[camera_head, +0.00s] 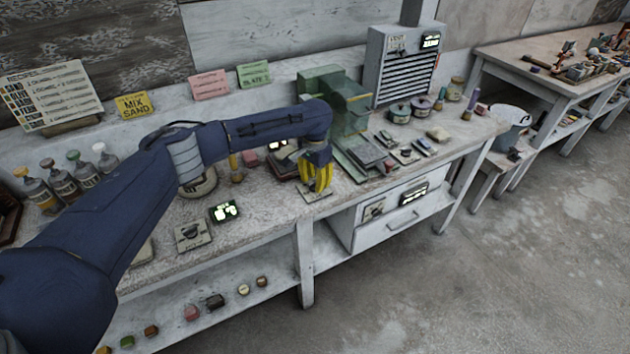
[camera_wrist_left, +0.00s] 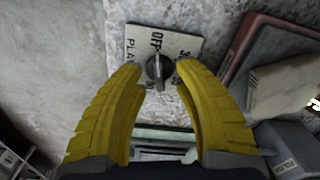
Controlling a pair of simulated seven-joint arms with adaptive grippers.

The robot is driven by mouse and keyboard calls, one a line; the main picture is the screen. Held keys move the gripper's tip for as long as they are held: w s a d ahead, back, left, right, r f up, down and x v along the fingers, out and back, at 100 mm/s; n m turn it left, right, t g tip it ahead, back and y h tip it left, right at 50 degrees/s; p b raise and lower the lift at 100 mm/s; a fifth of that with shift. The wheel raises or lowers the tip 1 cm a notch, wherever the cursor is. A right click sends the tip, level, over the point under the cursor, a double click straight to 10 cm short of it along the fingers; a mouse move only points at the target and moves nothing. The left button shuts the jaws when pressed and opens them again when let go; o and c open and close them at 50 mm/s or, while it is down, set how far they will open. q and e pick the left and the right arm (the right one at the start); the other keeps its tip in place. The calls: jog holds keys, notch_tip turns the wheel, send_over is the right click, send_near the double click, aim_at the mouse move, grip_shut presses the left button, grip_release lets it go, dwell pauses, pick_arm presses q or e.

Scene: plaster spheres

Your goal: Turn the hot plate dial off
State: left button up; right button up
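The hot plate dial is a dark knob (camera_wrist_left: 157,68) on a pale square plate (camera_wrist_left: 180,38) in the left wrist view. The plate reads "OFF" behind the knob, with "PLA..." partly covered at the left. My left gripper (camera_head: 317,186) has yellow fingers and points down over this plate (camera_head: 313,196) at the bench's front edge. In the left wrist view its fingers are apart, one on each side of the knob, with a gap on both sides. I cannot tell exactly where the knob points. My right gripper is not in view.
A similar dial plate (camera_head: 193,235) lies left on the bench, near a lit display (camera_head: 224,211). Another dial (camera_head: 375,210) is on the drawer unit below. A green machine (camera_head: 345,115) stands behind.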

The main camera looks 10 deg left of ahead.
aim_at(315, 182)
pick_arm(q)
notch_tip(315, 182, up, 12)
dwell(0.6)
jog(key=shift+f, duration=0.1)
dwell(0.4)
